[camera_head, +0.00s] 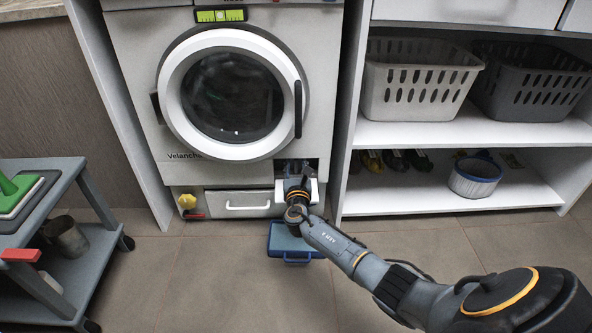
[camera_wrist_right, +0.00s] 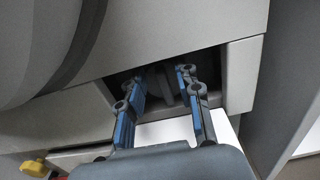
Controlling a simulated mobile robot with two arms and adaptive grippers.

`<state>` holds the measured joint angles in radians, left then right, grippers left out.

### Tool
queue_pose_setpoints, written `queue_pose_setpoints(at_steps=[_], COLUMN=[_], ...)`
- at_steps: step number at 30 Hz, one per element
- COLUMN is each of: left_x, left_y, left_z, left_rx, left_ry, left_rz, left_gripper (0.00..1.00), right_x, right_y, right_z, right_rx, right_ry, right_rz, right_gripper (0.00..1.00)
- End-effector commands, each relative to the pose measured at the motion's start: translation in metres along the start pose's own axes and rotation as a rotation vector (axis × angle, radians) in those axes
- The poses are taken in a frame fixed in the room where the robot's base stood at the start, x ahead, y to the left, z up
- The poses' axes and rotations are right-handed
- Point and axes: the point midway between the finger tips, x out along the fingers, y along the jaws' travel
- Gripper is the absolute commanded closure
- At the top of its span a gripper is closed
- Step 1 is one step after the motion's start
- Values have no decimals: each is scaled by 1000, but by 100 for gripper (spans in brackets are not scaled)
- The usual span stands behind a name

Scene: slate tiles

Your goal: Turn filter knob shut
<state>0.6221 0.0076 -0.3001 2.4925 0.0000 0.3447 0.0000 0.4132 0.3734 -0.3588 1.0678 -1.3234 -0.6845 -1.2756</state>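The washing machine (camera_head: 135,85) has an open filter recess at its lower right, which also shows in the right wrist view. Inside the dark recess, a grey ridged part that looks like the filter knob (camera_wrist_right: 166,94) shows between the fingers; its turn angle is hard to make out. My right gripper (camera_head: 297,172) reaches into the recess opening. In the right wrist view the right gripper (camera_wrist_right: 162,80) has its blue-padded fingers spread on both sides of the knob, with a gap visible. A white flap (camera_wrist_right: 172,132) hangs open below. My left gripper is out of view.
A blue tray (camera_head: 280,239) lies on the floor below the recess. A yellow knob (camera_head: 187,201) sits at the machine's lower left. A grey cart (camera_head: 75,265) stands left; shelves with baskets (camera_head: 415,82) stand right. The front floor is mostly clear.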

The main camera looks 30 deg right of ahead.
Motion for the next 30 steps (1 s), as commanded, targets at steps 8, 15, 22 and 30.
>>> queue_pose_setpoints(at_steps=[8,15,22,30], left_x=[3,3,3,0], left_y=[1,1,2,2], left_z=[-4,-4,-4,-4], left_rx=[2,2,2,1], left_ry=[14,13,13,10], left_rz=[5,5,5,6], left_gripper=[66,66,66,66], right_x=[7,7,7,6], right_y=[0,0,0,-1], right_z=[1,1,0,-1], right_rx=[1,1,1,44], right_ry=[0,0,0,1], right_rz=[0,0,0,0], right_gripper=[66,88,100,100])
